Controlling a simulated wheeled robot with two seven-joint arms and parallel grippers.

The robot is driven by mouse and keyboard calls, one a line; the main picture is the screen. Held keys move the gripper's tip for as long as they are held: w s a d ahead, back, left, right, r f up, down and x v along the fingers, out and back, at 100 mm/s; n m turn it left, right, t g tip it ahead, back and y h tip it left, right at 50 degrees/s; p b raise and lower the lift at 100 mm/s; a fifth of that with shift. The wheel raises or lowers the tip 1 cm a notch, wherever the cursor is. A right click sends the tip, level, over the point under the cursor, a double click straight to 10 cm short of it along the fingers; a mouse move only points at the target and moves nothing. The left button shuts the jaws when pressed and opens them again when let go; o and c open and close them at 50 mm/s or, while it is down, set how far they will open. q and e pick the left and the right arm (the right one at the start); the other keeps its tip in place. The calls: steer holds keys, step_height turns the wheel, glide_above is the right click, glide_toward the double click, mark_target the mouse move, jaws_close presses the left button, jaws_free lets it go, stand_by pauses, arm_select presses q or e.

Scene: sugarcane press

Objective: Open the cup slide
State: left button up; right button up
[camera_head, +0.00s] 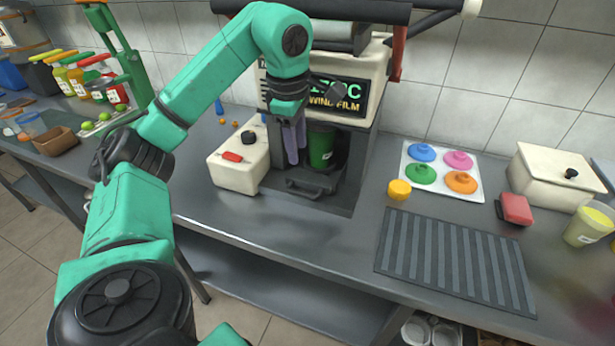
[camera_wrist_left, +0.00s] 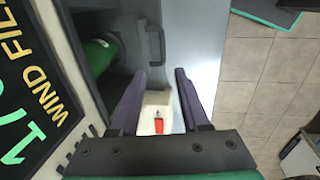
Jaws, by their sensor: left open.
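The press (camera_head: 345,85) has a dark bay with a green cup (camera_head: 320,146) standing inside. At the foot of the bay is the cup slide, with a dark bar handle (camera_head: 304,190) at its front. My left gripper (camera_head: 293,158) points down in front of the bay's left side, above the handle and apart from it. In the left wrist view, its two purple-grey fingers (camera_wrist_left: 160,84) are spread with nothing gripped. The handle (camera_wrist_left: 155,46) shows beyond the fingertips, and the green cup (camera_wrist_left: 98,57) lies to the left, partly hidden. My right gripper is not seen.
A white box (camera_head: 238,172) with a red switch stands left of the bay. A yellow round piece (camera_head: 399,190), a tray of coloured lids (camera_head: 408,158) and a ribbed dark mat (camera_head: 450,265) lie to the right. The counter before the handle is clear to its front edge.

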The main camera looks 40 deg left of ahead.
mark_target(302, 193)
arm_select(q)
steer(key=f, duration=0.4)
steer(key=w+f+b, duration=0.1)
steer(key=f, duration=0.4)
steer(key=f+b, duration=0.1)
steer(key=f, duration=0.3)
steer(key=shift+w+a+f, duration=0.3)
steer(key=shift+w+f, duration=0.1)
jaws_close()
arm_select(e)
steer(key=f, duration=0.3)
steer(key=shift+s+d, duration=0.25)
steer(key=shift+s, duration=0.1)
